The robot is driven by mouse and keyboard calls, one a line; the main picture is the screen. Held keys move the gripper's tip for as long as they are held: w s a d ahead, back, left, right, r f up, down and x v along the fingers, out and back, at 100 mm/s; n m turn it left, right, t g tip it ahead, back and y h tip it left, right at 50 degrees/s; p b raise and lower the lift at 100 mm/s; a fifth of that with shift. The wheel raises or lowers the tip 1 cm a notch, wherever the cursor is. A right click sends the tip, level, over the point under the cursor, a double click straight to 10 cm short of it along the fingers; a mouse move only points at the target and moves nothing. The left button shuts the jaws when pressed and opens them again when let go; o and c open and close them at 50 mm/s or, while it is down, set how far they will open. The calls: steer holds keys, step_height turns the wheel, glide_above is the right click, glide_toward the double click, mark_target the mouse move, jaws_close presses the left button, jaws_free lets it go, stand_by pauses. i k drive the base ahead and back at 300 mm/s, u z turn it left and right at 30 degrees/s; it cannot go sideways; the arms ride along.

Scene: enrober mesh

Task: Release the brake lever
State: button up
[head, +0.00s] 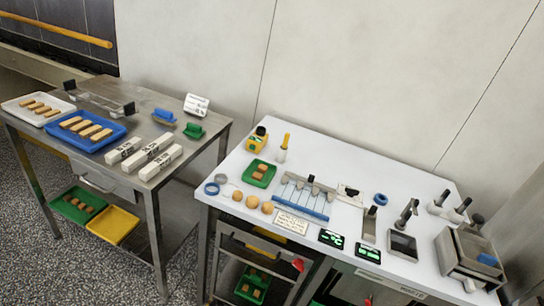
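My gripper is not in view. No part in the head view is clearly marked as the brake lever. On the white-topped table (345,165) at the right, a grey upright piece with a dark knob (408,213) stands behind a square metal frame (403,245). Several dark-tipped metal handles (460,209) stand near the right edge. I cannot tell which of these, if any, is the brake lever.
A steel table (190,96) at the left holds a blue tray (118,130), a white tray (14,112) and white blocks (160,163). A gap separates the tables. A metal box (466,256) sits at the right. Speckled floor (110,268) is open in front.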

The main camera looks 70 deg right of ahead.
mark_target(298, 263)
steer(key=z, duration=1.9)
